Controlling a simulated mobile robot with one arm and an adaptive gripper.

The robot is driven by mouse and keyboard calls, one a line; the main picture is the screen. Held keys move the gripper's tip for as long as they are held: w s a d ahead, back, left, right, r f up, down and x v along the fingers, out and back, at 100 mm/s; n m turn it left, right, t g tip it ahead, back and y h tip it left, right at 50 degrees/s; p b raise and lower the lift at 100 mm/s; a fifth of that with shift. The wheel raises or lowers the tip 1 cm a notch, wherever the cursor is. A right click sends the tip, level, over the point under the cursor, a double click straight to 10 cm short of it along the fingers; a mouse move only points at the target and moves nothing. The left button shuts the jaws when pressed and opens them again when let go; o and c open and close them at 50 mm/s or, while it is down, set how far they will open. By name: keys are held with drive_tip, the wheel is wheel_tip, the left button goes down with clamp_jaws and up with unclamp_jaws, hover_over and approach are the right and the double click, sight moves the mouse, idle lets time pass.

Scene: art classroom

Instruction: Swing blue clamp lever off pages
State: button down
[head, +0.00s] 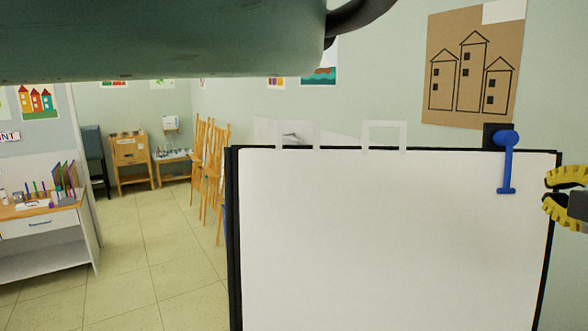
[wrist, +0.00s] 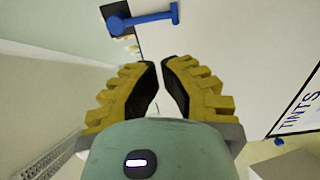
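The blue clamp lever (head: 507,168) hangs down from a black clamp block at the top right of the board, in front of the white pages (head: 390,230). In the wrist view the lever (wrist: 148,20) is beyond my fingertips, near the top. My gripper (head: 547,194) has yellow ridged fingers and is at the right edge of the head view, right of the lever and apart from it. In the wrist view my gripper (wrist: 162,65) shows a narrow gap between its fingertips, with nothing held.
The board has a black frame (head: 236,250). Two pale frame-like loops (head: 385,124) stick up at its top edge. Wooden easels (head: 210,165) and a desk with art supplies (head: 40,220) stand to the left. The floor (head: 150,260) between is clear. My own arm covers the upper left.

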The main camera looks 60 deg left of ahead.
drive_tip(key=p, duration=0.3)
approach(493, 179)
drive_tip(key=a, duration=0.1)
drive_tip(key=b+x, duration=0.4)
drive_tip(key=b, duration=0.1)
drive_tip(key=shift+w+f+b, duration=0.35)
drive_tip(key=shift+f, duration=0.05)
drive_tip(key=shift+b+x, duration=0.8)
drive_tip(key=shift+b, duration=0.35)
drive_tip(key=shift+w+a+r+b, duration=0.2)
drive_tip(key=shift+w+a+b, duration=0.2)
drive_tip(key=shift+a+b, duration=0.25)
drive_tip(key=shift+d, duration=0.15)
